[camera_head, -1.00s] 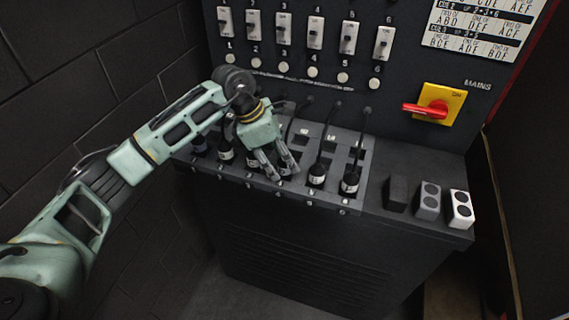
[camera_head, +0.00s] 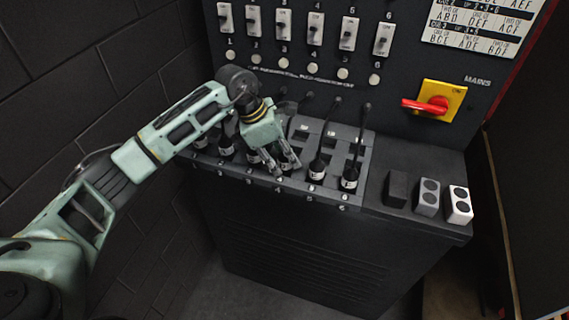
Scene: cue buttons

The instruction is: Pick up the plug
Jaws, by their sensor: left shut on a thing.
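The fifth plug (camera_head: 317,171) and sixth plug (camera_head: 349,179) stand upright to the right of the fingers. My right gripper is not in view.
Behind are numbered switches (camera_head: 316,29) on the panel, a red and yellow mains switch (camera_head: 436,103), and a printed chart (camera_head: 480,25). Three blocks, black (camera_head: 396,189), grey (camera_head: 428,197) and white (camera_head: 460,205), stand at the right of the ledge. Cables rise close behind the gripper.

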